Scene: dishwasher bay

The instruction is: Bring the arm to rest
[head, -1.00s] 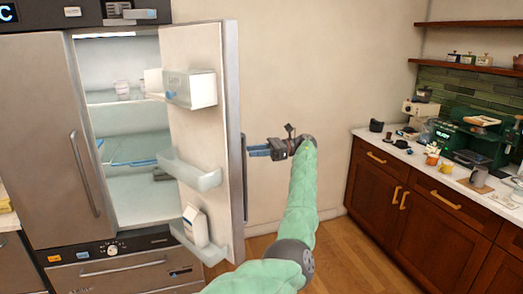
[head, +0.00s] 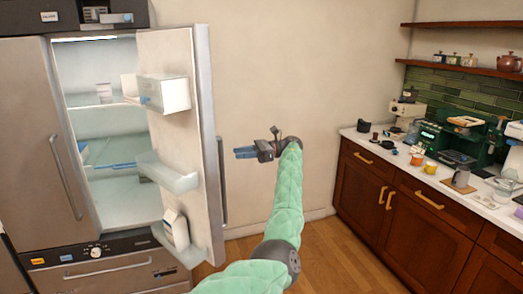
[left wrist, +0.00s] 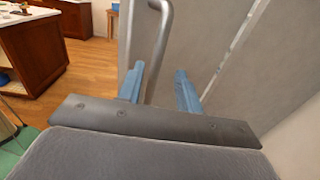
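My left gripper (head: 241,153) has blue fingers and is at the end of my green-sleeved arm. It is a short way right of the open fridge door (head: 203,120), with a small gap to the door's handle (head: 221,180). In the left wrist view the two blue fingers (left wrist: 159,88) are spread apart with nothing held. The grey bar handle (left wrist: 161,45) shows beyond them, in front of the grey door face. My right gripper is in neither view.
The fridge interior (head: 105,150) is lit and open, and the door carries bins with a white carton (head: 175,228). At right, a wooden counter (head: 400,200) holds a coffee machine (head: 455,140) and cups. Wood floor lies clear between.

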